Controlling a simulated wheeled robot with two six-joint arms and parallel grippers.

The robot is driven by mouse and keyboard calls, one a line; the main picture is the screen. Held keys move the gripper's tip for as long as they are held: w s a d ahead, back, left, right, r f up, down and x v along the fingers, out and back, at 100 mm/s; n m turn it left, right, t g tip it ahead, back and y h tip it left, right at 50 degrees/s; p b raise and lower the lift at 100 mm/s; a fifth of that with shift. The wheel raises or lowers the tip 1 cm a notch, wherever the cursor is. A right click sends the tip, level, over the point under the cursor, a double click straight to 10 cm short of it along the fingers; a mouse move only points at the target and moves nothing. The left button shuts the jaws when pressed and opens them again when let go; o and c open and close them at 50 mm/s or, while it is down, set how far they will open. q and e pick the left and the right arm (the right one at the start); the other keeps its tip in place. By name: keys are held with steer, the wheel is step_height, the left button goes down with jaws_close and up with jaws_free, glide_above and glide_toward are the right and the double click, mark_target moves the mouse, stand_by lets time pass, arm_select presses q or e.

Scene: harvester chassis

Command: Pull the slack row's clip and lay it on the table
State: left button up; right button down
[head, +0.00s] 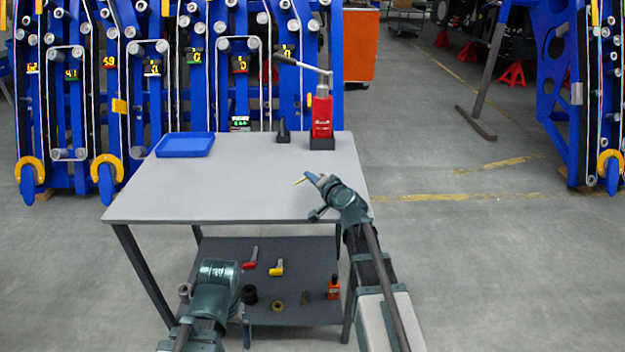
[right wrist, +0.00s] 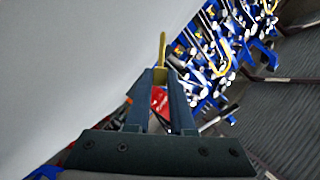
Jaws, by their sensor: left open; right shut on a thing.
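My right gripper (head: 318,181) is shut on a small yellow clip (head: 300,181). The clip sticks out to the left of the fingertips, over the right part of the grey table (head: 230,190). In the right wrist view the clip (right wrist: 162,48) stands between the fingertips (right wrist: 160,75), pointing up the picture. Whether it touches the tabletop is unclear. My left gripper (head: 218,270) is low at the table's front left, empty as far as I see; its fingers are hard to make out. Blue chassis rows (head: 130,90) with rollers and small number displays stand behind the table; which row is slack I cannot tell.
On the table are a blue tray (head: 185,144), a small black holder (head: 283,132) and a red bottle-like tool (head: 322,115) in a black base. The table's middle and front are bare. The lower shelf (head: 300,255) holds several small parts and an orange bottle (head: 334,289).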

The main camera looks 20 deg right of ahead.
steer(key=shift+f, duration=0.3)
arm_select(q)
steer(key=shift+f, duration=0.3)
arm_select(e)
steer(key=c, duration=0.7)
jaws_free()
steer(key=shift+r, duration=0.1)
